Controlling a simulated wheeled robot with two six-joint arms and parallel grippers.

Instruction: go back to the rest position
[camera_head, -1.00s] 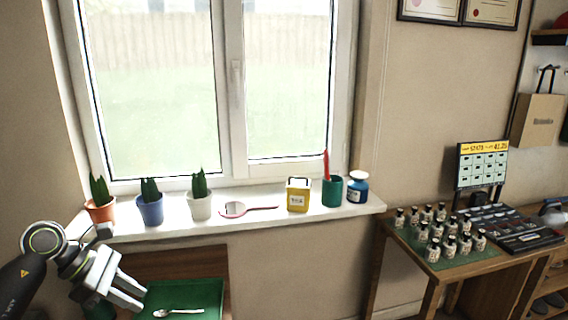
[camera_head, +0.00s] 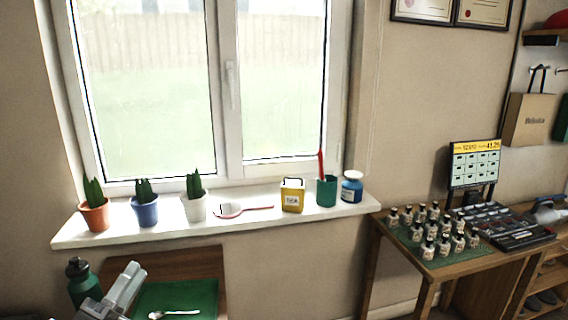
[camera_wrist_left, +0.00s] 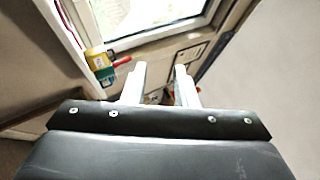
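My left gripper (camera_head: 126,282) is low at the left in the head view, in front of the wooden desk and beside the green mat. In the left wrist view its two pale fingers (camera_wrist_left: 160,84) stand apart with nothing between them. Most of the left arm is below the head view's lower edge. My right gripper is in no view. The console with knobs (camera_head: 496,224) stands on the right-hand table, with a lit display (camera_head: 474,165) behind it.
A green bottle (camera_head: 82,280) stands close behind the left gripper. A spoon (camera_head: 174,313) lies on the green mat (camera_head: 190,296). The window sill (camera_head: 100,236) holds potted plants, a hand mirror (camera_head: 230,211) and jars. Several small bottles (camera_head: 432,232) crowd the right-hand table.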

